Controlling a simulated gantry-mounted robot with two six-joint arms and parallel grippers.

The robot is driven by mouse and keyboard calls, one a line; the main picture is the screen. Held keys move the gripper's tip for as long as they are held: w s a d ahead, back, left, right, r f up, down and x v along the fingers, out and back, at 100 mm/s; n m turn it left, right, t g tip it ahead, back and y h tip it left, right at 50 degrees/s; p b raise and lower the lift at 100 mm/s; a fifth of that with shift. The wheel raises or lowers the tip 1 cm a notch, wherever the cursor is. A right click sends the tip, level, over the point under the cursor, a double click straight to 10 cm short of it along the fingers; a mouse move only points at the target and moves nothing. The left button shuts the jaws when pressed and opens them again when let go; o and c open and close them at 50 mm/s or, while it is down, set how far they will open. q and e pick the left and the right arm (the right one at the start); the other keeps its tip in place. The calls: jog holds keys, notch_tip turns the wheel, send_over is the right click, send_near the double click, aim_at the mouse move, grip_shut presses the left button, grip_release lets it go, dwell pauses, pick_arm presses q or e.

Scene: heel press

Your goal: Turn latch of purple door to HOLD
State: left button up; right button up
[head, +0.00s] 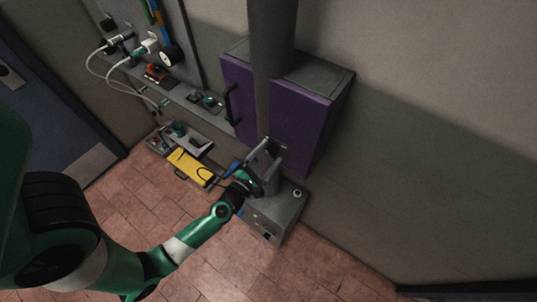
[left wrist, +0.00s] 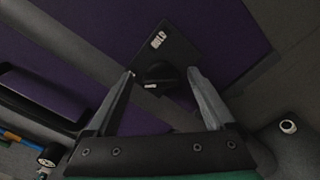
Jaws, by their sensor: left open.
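The purple door (head: 299,119) is on the front of a grey wall cabinet in the head view; it also fills much of the left wrist view (left wrist: 225,30). The latch (left wrist: 158,73) is a dark round knob on a dark plate (left wrist: 180,50) on the door. A white HOLD label (left wrist: 158,40) is on the plate, and a smaller white mark sits at the knob's lower edge. My left gripper (head: 268,150) is open in front of the door's lower part. In the left wrist view its fingers (left wrist: 161,75) stand on either side of the knob; contact cannot be told.
A black door handle (head: 230,104) sticks out at the left of the cabinet. A yellow case (head: 190,167) and a shelf (head: 180,92) with small items are to the left.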

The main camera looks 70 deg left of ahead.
pick_arm(q)
jog(key=shift+c, duration=0.3)
jog(key=c, duration=1.3)
jog(key=shift+m, duration=0.3)
jog(key=m+p, duration=0.1)
jog(key=m, duration=0.2)
jog(key=shift+d+m, duration=0.1)
jog(key=shift+m, duration=0.2)
jog(key=m+p, duration=0.2)
jog(key=m, duration=0.3)
jog(key=shift+w, duration=0.1)
jog(key=m+p, duration=0.1)
jog(key=m, duration=0.4)
jog(key=shift+f, duration=0.15)
jog(key=shift+f+m+p, duration=0.15)
jog(key=shift+m+p, duration=0.65)
jog(key=shift+m, duration=1)
